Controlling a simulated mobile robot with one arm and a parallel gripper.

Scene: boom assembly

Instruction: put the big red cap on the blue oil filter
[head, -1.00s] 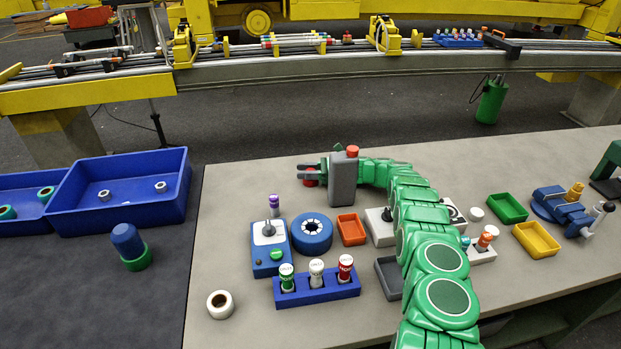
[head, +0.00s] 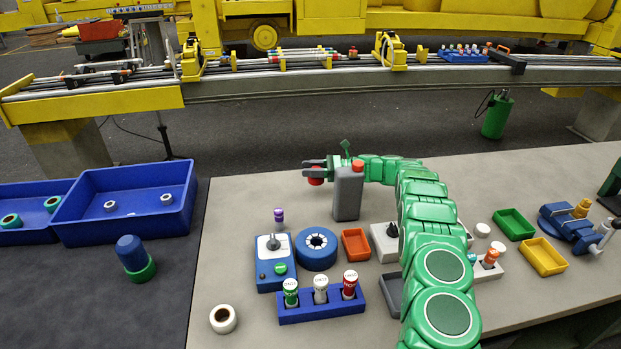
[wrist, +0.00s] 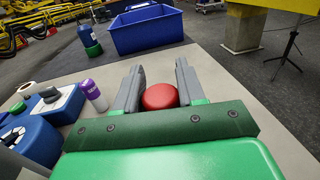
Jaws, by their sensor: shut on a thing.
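My gripper (head: 308,169) is stretched out beyond the grey canister, toward the far edge of the bench. In the wrist view, its two fingers (wrist: 160,68) stand on either side of the big red cap (wrist: 160,96) and are shut on it. The cap also shows in the head view (head: 315,181), just under the fingers. The blue oil filter (head: 129,247) is a dark blue cylinder with a green lower part. It stands on the dark surface left of the bench, apart from my gripper, and also shows in the wrist view (wrist: 85,36).
A grey canister (head: 348,194) with a small red top stands beside my forearm. Blue bins (head: 185,222) lie behind the filter. A white roll (head: 223,319), a joystick box (head: 274,262), a purple-capped bottle (head: 278,216) and a blue ring (head: 316,250) stand nearer. The bench's far left is clear.

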